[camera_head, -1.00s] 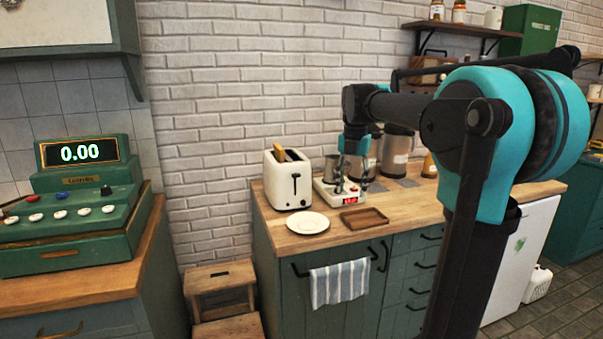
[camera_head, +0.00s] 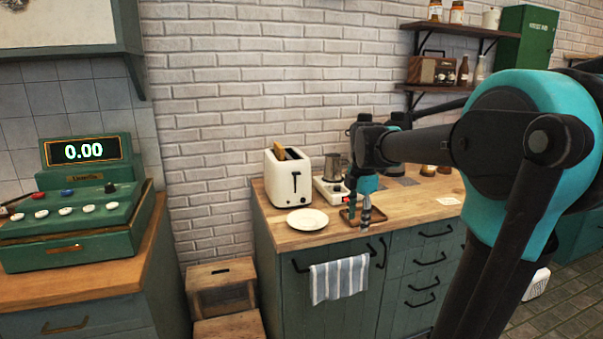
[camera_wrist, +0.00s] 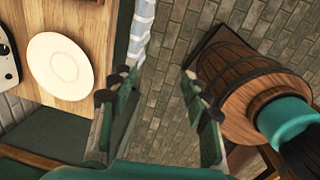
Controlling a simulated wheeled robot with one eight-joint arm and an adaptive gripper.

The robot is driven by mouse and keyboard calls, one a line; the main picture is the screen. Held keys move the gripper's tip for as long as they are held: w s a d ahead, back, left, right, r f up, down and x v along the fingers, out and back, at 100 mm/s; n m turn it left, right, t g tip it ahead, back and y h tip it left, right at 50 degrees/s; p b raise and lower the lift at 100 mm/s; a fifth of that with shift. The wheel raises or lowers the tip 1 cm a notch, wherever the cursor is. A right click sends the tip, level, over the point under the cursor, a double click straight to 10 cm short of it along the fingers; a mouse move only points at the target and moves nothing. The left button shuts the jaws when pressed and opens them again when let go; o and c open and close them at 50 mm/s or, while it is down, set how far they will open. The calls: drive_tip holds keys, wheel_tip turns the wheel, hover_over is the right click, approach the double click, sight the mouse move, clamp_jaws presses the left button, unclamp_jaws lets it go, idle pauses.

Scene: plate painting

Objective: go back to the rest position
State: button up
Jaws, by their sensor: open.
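My gripper (camera_head: 358,215) hangs in front of the right part of the wooden counter in the head view, near its front edge. In the wrist view my gripper (camera_wrist: 152,90) has its two fingers wide apart with nothing between them. A white plate (camera_head: 308,219) lies flat and empty on the counter, left of the gripper; it also shows in the wrist view (camera_wrist: 59,70). A small wooden tray (camera_head: 344,215) lies behind the gripper and is partly hidden by it.
A white toaster (camera_head: 288,180) with bread in it stands behind the plate. A striped towel (camera_head: 339,279) hangs on the counter front. A wooden barrel (camera_wrist: 235,75) stands on the brick floor. A green cash register (camera_head: 85,205) sits at the left. A wooden stool (camera_head: 220,287) stands between.

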drive_tip(key=s+d+f+m+t, duration=0.3)
drive_tip(key=s+f+m, duration=1.5)
drive_tip(key=f+m, duration=0.2)
drive_tip(key=shift+m, duration=1.1)
drive_tip(key=shift+s, duration=0.1)
